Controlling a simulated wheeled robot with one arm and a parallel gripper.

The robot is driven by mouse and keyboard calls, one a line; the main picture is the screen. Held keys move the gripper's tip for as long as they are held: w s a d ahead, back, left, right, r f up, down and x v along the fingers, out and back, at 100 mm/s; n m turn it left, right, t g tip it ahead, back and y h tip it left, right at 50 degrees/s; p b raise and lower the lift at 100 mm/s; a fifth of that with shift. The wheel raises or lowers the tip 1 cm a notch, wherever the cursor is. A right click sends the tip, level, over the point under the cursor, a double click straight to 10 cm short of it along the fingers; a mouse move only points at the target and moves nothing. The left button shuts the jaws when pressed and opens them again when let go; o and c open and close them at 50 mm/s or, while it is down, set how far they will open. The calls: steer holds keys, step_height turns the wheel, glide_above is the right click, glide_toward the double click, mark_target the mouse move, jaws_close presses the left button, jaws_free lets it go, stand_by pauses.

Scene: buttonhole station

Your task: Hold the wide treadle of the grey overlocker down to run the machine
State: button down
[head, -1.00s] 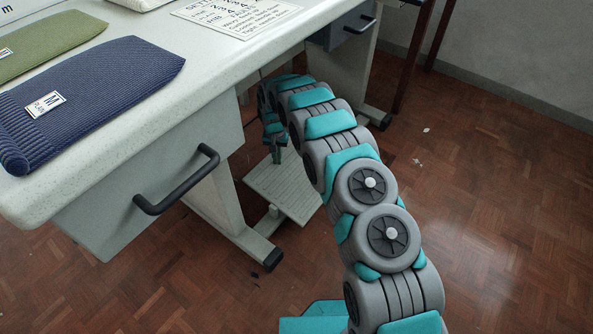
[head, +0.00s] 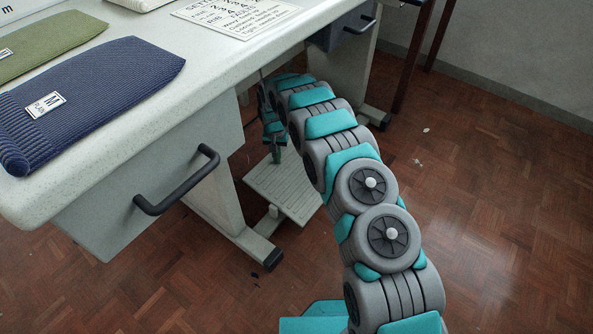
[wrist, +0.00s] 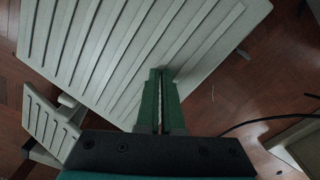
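The wide treadle (head: 287,196) is a pale grey ridged plate low under the table. In the wrist view the wide treadle (wrist: 100,40) fills the upper left, its ridges running diagonally. My gripper (head: 277,160) reaches down under the table to the treadle's far part. In the wrist view my gripper (wrist: 161,72) has its green fingers together with only a thin slit between them, holding nothing. The fingertips lie over the plate near its right edge, with a dark shadow beside them. They look at or very near the surface; I cannot tell how hard they press. The overlocker itself is not clearly in view.
A smaller ridged treadle (wrist: 47,122) lies left of the wide one. The table (head: 215,75) overhangs my arm, with a drawer handle (head: 178,182) at its front. Navy (head: 95,95) and green (head: 50,42) knit pieces lie on top.

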step_height(320, 180, up, 8)
steer(key=p, duration=0.1)
steer(key=shift+f, duration=0.15)
stand_by(0.4)
